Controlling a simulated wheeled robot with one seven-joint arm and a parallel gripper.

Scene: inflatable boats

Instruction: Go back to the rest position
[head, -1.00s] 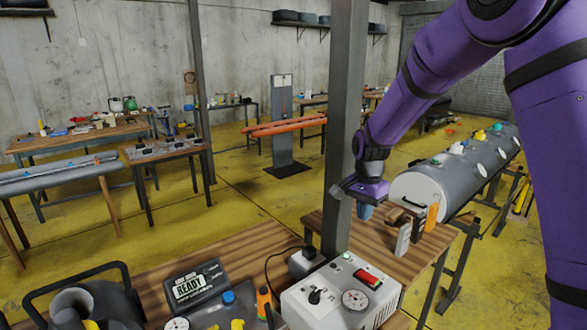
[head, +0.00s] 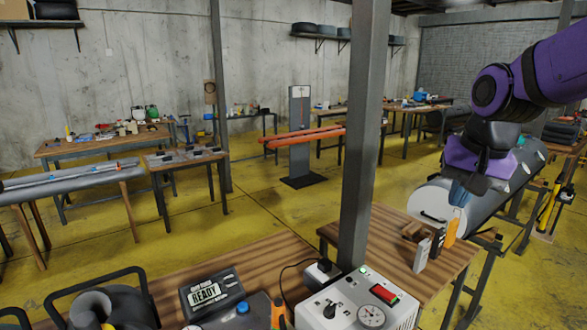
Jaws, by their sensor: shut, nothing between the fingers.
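My purple arm comes in from the right edge, and my gripper (head: 459,193) hangs from it with its blue fingertips pointing down. The fingertips look together, with nothing seen between them. In the picture they overlap the near end of the grey cylinder (head: 500,195) and sit above the orange item (head: 451,233) on the small wooden table (head: 378,228). I cannot tell how far apart they are in depth.
A grey post (head: 362,130) stands left of my gripper. A white gauge box (head: 345,305) and a READY display (head: 212,290) are on the near bench (head: 165,290). A tall grey stand (head: 300,130) is farther back. Open yellow floor (head: 270,205) lies between the benches.

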